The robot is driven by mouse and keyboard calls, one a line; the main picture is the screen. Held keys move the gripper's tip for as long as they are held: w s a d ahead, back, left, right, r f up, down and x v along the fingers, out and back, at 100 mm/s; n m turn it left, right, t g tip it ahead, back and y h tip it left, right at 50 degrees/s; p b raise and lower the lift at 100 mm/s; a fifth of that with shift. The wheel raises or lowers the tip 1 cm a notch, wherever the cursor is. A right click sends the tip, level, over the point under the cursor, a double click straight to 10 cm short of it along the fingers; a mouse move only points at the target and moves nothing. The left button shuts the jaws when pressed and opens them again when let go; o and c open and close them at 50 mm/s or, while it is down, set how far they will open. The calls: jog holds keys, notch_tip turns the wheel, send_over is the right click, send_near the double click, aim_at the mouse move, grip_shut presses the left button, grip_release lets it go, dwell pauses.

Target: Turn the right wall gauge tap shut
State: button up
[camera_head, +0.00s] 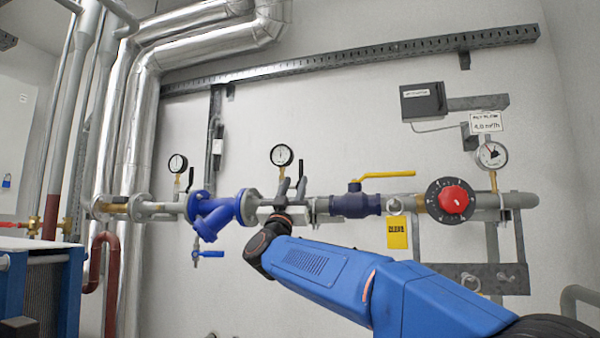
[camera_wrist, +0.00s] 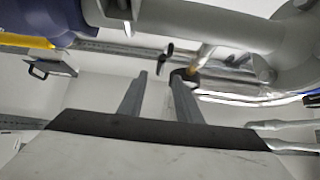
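In the head view, a round white gauge (camera_head: 281,155) stands above the pipe near the middle, with its small dark tap lever (camera_head: 301,168) upright at its right. My gripper (camera_head: 292,185) is just below, its grey fingers pointing up and apart, partly hiding the gauge stem. In the wrist view, my gripper (camera_wrist: 159,78) is open and empty. A black lever (camera_wrist: 166,52) shows beyond the gap between the fingertips. A brass fitting (camera_wrist: 194,71) shows beside the right finger. I cannot tell whether the lever touches a finger.
The grey pipe (camera_head: 405,202) carries a blue valve (camera_head: 355,202) with a yellow handle (camera_head: 388,175) and a red knob (camera_head: 454,199). A blue strainer (camera_head: 215,210) is left of my gripper. Other gauges stand at left (camera_head: 177,163) and far right (camera_head: 491,154).

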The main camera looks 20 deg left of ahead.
aim_at(300, 170)
jog(key=x, duration=0.7)
jog(key=shift+w, duration=0.1)
grip_shut()
